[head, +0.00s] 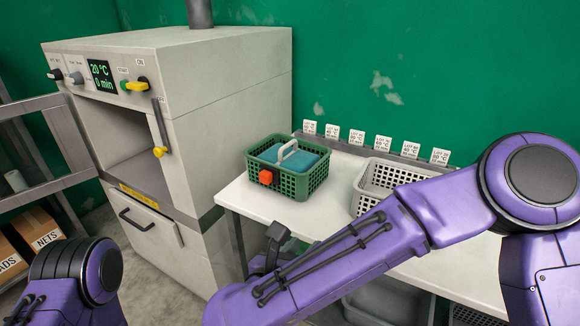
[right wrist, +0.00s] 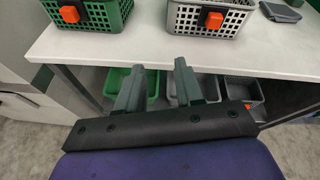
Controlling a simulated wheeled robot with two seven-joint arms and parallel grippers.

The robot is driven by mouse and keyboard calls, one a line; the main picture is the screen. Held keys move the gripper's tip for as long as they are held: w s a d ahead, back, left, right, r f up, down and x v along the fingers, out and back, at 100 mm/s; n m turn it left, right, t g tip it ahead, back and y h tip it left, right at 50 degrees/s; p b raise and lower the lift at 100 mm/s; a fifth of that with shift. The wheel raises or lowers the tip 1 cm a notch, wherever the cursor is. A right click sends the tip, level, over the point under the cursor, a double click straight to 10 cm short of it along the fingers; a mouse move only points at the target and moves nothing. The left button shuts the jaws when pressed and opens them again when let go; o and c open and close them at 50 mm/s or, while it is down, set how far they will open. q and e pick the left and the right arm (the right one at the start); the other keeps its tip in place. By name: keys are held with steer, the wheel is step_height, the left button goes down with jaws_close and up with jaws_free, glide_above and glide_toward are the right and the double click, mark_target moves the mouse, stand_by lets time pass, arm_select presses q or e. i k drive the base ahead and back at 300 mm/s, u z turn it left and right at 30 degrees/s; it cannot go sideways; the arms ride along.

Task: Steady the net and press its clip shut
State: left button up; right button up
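A teal folded bundle (head: 290,157) lies in a green basket (head: 313,180) on the white table, with a pale grey loop handle (head: 287,150) on top. I cannot tell whether the bundle is the net, and no clip can be made out for certain. An orange block (head: 266,177) sits on the basket's front. My right gripper (head: 276,237) is low by the table's front edge, below the basket, and partly hidden by my arm. In the right wrist view its two fingers (right wrist: 159,66) are apart and nothing is between them. My left gripper is out of view.
A grey basket (head: 368,190) stands right of the green one; a flat grey piece (right wrist: 281,12) lies beyond it. Several lot cards (head: 357,137) line the back. Bins (right wrist: 120,82) sit under the table. A machine (head: 185,110) reading 20 °C stands left, its chamber open.

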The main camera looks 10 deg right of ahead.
mark_target(266, 176)
steer(key=i, duration=0.9)
steer(key=z, duration=0.05)
